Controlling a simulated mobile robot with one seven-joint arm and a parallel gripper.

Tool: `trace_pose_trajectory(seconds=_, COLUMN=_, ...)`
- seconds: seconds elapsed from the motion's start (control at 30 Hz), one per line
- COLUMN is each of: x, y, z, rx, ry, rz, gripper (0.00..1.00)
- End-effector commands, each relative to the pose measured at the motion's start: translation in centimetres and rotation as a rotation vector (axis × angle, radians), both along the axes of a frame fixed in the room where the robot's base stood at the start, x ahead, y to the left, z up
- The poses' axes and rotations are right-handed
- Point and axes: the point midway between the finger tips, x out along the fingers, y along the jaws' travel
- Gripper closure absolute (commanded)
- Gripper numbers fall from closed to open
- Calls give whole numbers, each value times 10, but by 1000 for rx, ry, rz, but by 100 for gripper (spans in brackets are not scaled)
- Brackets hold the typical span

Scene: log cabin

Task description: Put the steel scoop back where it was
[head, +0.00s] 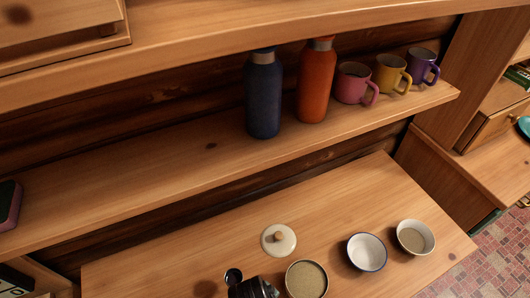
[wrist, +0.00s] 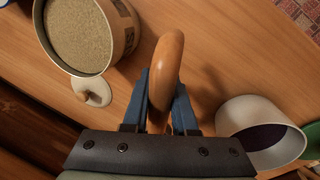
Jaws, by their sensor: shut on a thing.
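My gripper (wrist: 161,96) is shut on a smooth orange-brown wooden handle (wrist: 167,62), which I take to be that of the steel scoop; no steel part can be made out in the wrist view. In the head view only dark parts of my gripper (head: 252,288) show at the bottom edge, and the scoop cannot be made out. A canister of tan grains (head: 306,279) stands open just right of my gripper on the table; it also shows at the upper left of the wrist view (wrist: 82,35). Its apparent lid (head: 278,240), cream with a wooden knob, lies behind it.
A blue-rimmed white bowl (head: 367,252) and a bowl of grains (head: 415,237) stand to the right on the table (head: 190,262). A shelf above holds a blue bottle (head: 263,95), an orange bottle (head: 316,82) and mugs (head: 355,84). A white vessel (wrist: 262,125) is right in the wrist view.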

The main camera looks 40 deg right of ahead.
Motion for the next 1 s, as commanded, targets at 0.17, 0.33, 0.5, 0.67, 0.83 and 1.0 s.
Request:
trace_pose_trajectory(seconds=0.17, x=0, y=0, z=-21, rx=0, ry=0, rz=0, gripper=100)
trace_pose_trajectory(seconds=0.33, x=0, y=0, z=-39, rx=0, ry=0, rz=0, gripper=100)
trace_pose_trajectory(seconds=0.5, x=0, y=0, z=-55, rx=0, ry=0, rz=1, gripper=100)
trace_pose_trajectory(seconds=0.67, x=0, y=0, z=-61, rx=0, ry=0, rz=0, gripper=100)
trace_pose_trajectory(seconds=0.83, x=0, y=0, z=-60, rx=0, ry=0, rz=0, gripper=100)
trace_pose_trajectory(seconds=1.0, x=0, y=0, z=-60, rx=0, ry=0, rz=0, gripper=100)
